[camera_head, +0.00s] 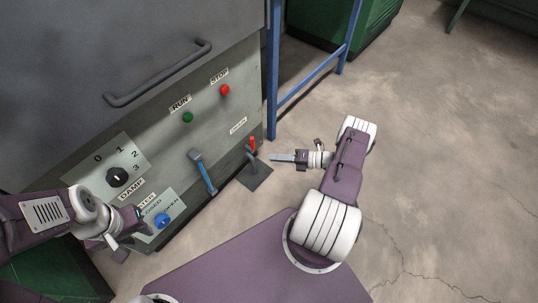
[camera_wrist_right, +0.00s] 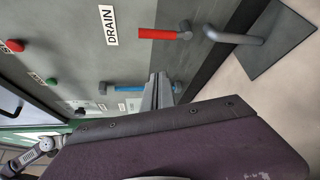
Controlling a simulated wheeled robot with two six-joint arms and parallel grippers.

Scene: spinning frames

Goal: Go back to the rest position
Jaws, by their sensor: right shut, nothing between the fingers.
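My right gripper (camera_head: 272,157) is shut and empty, over the floor to the right of the grey machine panel (camera_head: 205,130). Its closed fingers also show in the right wrist view (camera_wrist_right: 160,86). They point toward the panel and look apart from it. My left gripper (camera_head: 122,251) is at the lower left, near the blue knob (camera_head: 162,221) on the open/closed plate. I cannot tell its jaw state or whether it touches the panel.
The panel carries a black dial (camera_head: 117,177), green RUN button (camera_head: 187,117), red STOP button (camera_head: 224,90), blue lever (camera_head: 203,172) and red drain handle (camera_head: 252,143). A grey drain pipe (camera_head: 250,156) stands beside the panel. A blue frame (camera_head: 272,80) rises behind. Floor at right is clear.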

